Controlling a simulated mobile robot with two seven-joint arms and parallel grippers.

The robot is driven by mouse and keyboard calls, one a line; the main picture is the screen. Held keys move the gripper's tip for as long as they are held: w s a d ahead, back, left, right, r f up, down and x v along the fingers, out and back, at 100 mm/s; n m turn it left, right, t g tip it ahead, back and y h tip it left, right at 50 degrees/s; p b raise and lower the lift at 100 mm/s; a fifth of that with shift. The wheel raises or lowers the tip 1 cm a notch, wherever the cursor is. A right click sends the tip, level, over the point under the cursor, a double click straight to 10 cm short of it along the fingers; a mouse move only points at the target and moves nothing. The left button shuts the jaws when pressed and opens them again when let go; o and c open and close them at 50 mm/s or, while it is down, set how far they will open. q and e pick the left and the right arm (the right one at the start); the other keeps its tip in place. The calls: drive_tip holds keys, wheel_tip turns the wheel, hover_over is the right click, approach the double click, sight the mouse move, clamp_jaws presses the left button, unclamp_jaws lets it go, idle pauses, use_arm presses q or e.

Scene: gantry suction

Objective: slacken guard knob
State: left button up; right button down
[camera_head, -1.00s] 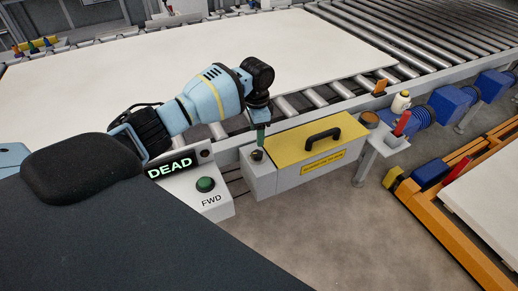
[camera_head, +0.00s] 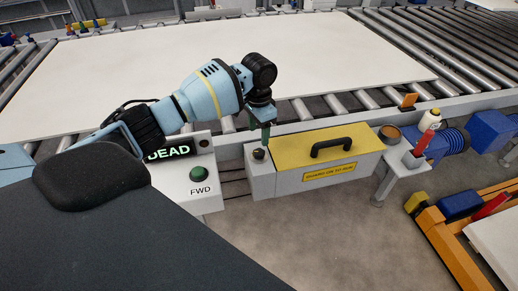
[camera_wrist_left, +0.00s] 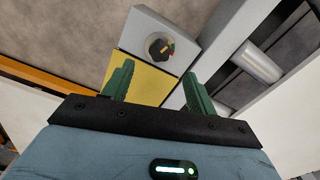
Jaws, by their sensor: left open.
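The guard knob (camera_head: 259,154) is a small dark round knob on top of a grey block at the left end of the yellow-topped guard box (camera_head: 290,150). In the left wrist view the knob (camera_wrist_left: 159,46) shows as a dark disc with small coloured marks on the grey block. My left gripper (camera_head: 265,140) points down just above the knob in the head view. In the wrist view its green fingers (camera_wrist_left: 155,85) are apart with nothing between them, and the knob lies beyond the fingertips. My right gripper is not in view.
A black handle (camera_head: 333,147) stands on the guard box. A control box with a green FWD button (camera_head: 198,174) and a lit DEAD sign (camera_head: 170,152) is on the left. A white board (camera_head: 230,60) covers the rollers behind. A bracket on the right holds a red-handled tool (camera_head: 423,142).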

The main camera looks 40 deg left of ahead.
sight(258, 152)
use_arm(q)
drive_tip(key=shift+f+b, duration=0.45)
drive_tip(key=shift+f, duration=3.5)
drive_tip(key=shift+c, duration=0.3)
drive_tip(key=shift+r, duration=0.1)
drive_tip(key=c, duration=0.9)
